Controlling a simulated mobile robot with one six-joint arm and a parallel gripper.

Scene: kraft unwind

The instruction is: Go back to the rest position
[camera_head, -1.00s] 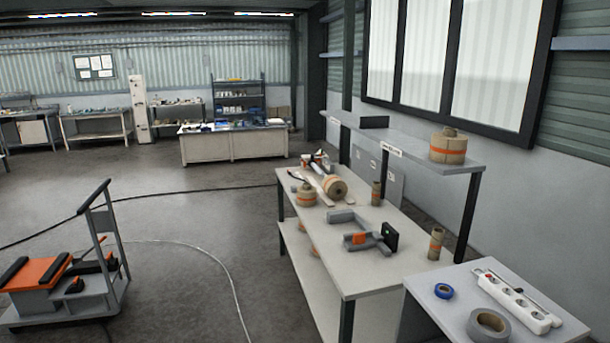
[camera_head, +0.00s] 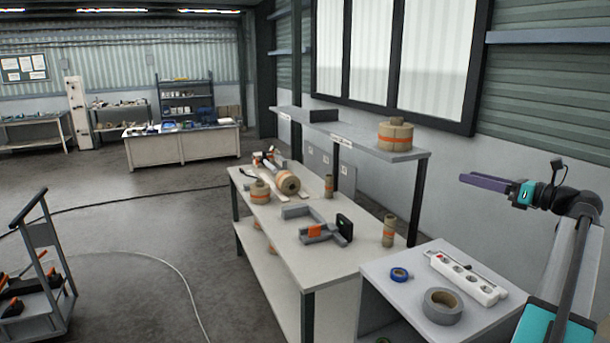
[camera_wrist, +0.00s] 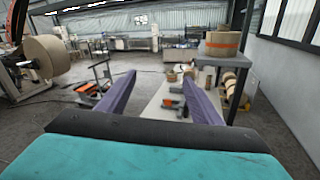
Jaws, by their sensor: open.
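My gripper (camera_head: 485,182) shows at the right of the head view, raised above the small side table, with my arm below it. In the wrist view its two purple fingers (camera_wrist: 160,100) stand apart with nothing between them. The gripper is open and empty. No object touches it.
A workbench (camera_head: 283,240) holds kraft rolls (camera_head: 287,182) and a grey and orange tool (camera_head: 315,230). A shelf above bears a large roll (camera_head: 395,134). A side table (camera_head: 385,268) has a power strip (camera_head: 465,278) and tapes. A cart (camera_head: 45,270) stands left; floor between is open.

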